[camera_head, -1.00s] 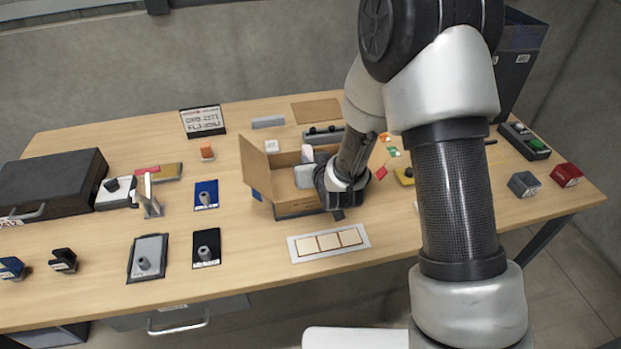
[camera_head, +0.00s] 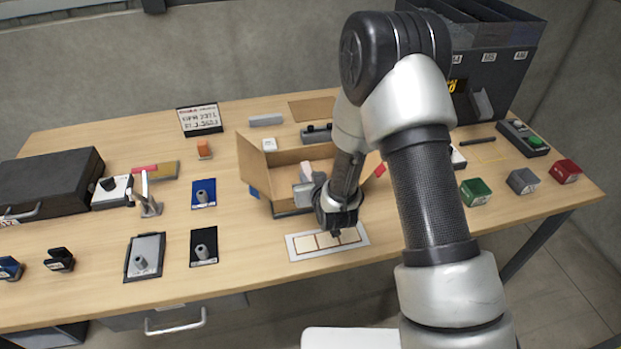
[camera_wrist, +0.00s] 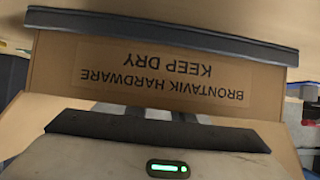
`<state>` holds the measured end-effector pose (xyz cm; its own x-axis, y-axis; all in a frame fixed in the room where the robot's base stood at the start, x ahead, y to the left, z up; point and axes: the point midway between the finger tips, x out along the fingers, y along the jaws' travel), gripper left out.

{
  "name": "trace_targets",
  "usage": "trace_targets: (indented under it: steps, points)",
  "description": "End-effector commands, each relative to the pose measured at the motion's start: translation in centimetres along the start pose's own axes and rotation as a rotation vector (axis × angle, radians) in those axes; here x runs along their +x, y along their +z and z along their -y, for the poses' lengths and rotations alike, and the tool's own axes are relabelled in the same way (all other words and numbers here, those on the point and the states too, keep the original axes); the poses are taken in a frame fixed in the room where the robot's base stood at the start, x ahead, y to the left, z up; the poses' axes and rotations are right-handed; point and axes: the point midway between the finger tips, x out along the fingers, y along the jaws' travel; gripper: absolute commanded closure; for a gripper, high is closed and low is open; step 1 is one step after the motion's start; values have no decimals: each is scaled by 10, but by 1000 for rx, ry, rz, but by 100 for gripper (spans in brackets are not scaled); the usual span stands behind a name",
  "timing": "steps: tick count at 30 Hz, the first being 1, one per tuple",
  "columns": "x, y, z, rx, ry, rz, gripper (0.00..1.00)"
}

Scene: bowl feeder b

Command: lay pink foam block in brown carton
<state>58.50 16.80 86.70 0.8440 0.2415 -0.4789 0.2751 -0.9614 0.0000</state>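The brown carton (camera_head: 318,156) stands open at the middle of the table, its left flap (camera_head: 253,163) raised. No pink block shows between the bars. A pale pinkish piece shows by the fingertips in the head view; I cannot tell whether it is the foam block or part of a finger.
A pinkish-red bar (camera_head: 146,168) lies by a tan strip at left. A white three-square card (camera_head: 302,246) lies in front of the carton. Black and blue plates with pegs stand left, a dark case (camera_head: 50,182) far left. Green, grey and red blocks stand right.

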Motion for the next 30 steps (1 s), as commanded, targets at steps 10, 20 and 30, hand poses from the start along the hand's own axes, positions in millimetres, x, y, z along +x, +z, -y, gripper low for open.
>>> trace_targets:
  steps: [10,20,30]
  points:
    - [0,-1,0,0,0,0,62]
    - [-37,-4,0,0,0,0,62]
    - [-104,-4,0,0,0,-1,62]
